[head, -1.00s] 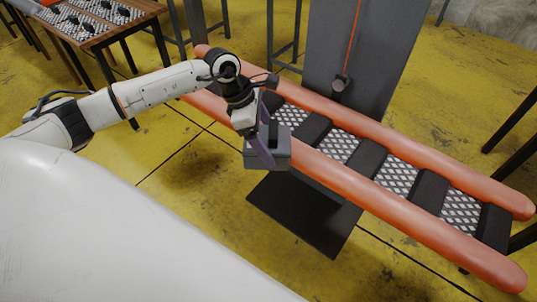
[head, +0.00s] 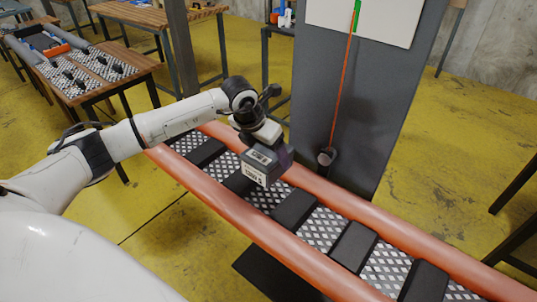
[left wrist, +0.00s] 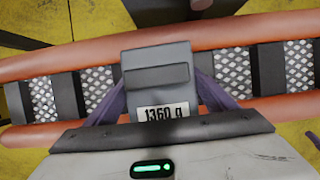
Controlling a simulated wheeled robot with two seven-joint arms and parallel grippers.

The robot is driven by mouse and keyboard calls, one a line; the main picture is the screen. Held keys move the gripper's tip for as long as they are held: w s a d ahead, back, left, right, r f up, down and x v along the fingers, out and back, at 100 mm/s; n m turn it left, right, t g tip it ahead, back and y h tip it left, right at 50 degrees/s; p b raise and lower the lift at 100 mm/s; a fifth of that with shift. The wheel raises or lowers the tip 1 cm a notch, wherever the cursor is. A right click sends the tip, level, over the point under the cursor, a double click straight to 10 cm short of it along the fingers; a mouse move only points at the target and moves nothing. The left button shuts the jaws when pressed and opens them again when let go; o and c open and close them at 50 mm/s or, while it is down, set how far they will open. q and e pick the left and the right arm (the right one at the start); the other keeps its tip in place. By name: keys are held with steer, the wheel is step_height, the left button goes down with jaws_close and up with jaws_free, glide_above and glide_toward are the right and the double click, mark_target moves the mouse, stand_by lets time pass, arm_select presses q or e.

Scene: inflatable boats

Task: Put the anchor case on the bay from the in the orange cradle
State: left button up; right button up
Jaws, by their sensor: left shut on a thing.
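The anchor case is a grey box (head: 262,168) with a white label on its side. It also shows in the left wrist view (left wrist: 157,62), where the label reads 1360 g. My left gripper (head: 270,150) is shut on it, its purple fingers (left wrist: 160,92) on either side of the box. The case is held above the orange cradle (head: 225,215), over its row of bays between the two rails. The cradle has diamond-plate bays (head: 320,228) divided by black bars. I cannot tell the height of the case above them. My right gripper is not in view.
A dark grey upright panel (head: 350,100) with a red cord (head: 343,90) stands just behind the far rail. A wooden table (head: 80,90) with diamond plates and black parts is at the back left. Several other tables stand farther back.

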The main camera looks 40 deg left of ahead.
arm_select(q)
steer(key=shift+w+r, duration=0.2)
steer(key=shift+w, duration=0.1)
steer(key=shift+s+f, duration=0.2)
steer(key=shift+f+b, duration=0.45)
steer(key=shift+b, duration=0.05)
steer(key=shift+f+b, duration=0.6)
steer(key=shift+f, duration=0.35)
steer(key=shift+f+b, duration=0.5)
steer(key=shift+f, duration=0.2)
steer(key=shift+f+b, duration=0.6)
steer(key=shift+f, duration=0.35)
steer(key=shift+f+b, duration=0.55)
steer(key=shift+f, duration=0.2)
steer(key=shift+f+b, duration=0.75)
steer(key=shift+f, duration=0.2)
steer(key=shift+f+b, duration=0.6)
steer(key=shift+f, duration=0.15)
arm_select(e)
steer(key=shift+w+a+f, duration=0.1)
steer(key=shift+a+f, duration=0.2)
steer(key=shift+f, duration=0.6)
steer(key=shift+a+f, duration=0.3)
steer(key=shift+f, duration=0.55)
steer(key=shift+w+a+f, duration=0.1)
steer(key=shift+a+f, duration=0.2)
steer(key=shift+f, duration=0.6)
